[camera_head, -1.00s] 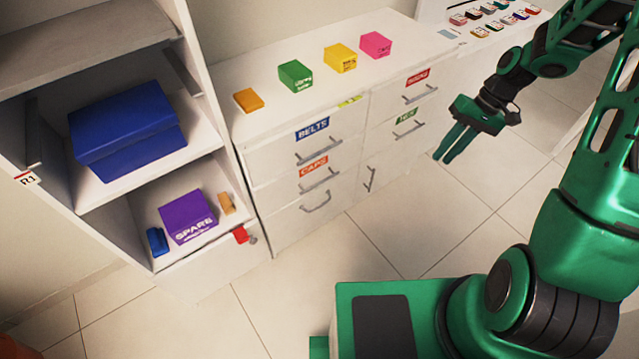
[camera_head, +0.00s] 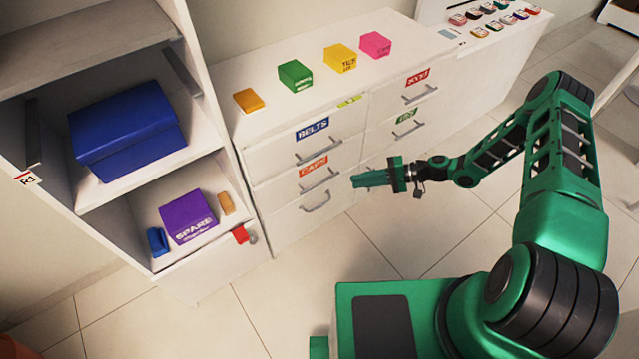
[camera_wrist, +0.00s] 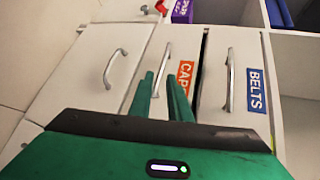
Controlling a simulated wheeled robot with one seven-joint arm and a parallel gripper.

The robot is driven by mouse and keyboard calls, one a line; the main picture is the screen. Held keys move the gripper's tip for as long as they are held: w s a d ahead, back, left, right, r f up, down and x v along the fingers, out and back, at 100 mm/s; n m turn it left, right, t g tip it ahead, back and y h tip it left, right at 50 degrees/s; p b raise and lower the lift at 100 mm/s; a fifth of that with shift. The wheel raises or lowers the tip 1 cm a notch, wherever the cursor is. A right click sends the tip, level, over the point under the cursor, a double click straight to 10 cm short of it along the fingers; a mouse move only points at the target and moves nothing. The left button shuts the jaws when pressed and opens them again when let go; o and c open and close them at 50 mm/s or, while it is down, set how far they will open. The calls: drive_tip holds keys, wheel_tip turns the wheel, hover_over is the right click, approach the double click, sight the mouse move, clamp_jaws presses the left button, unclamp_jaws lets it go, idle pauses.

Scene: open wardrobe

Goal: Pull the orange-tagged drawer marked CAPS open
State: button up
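The CAPS drawer (camera_head: 290,192), with its orange tag (camera_head: 313,166) and bar handle (camera_head: 320,181), is in the dresser's left column, below the BELTS drawer. It looks shut. My gripper (camera_head: 354,181) is to the right of and in front of this handle in the head view, apart from it. In the wrist view, the two green fingers of my gripper (camera_wrist: 161,75) are parted with a gap between them. The CAPS handle (camera_wrist: 163,66) shows between and just beyond the fingertips, and the orange tag (camera_wrist: 185,80) is partly hidden by one finger.
The BELTS drawer handle (camera_head: 318,153) is just above, and an unmarked drawer handle (camera_head: 315,203) just below. An open wardrobe (camera_head: 50,200) with a blue box (camera_head: 128,135) and purple SPARE box (camera_head: 188,217) stands at left. The floor in front is clear.

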sight(321, 182)
drive_tip(key=a+f, duration=0.1)
drive_tip(key=a, duration=0.3)
drive_tip(key=w+a+f+m+t+y, duration=0.1)
drive_tip(key=a, duration=0.4)
drive_tip(key=w+a+f+t, duration=0.1)
drive_tip(key=a+f, duration=0.1)
drive_tip(key=a, duration=0.2)
drive_tip(key=shift+w+a+f+m+y, duration=0.1)
drive_tip(key=shift+w+a+m+y, duration=0.15)
drive_tip(key=shift+m+y, duration=0.15)
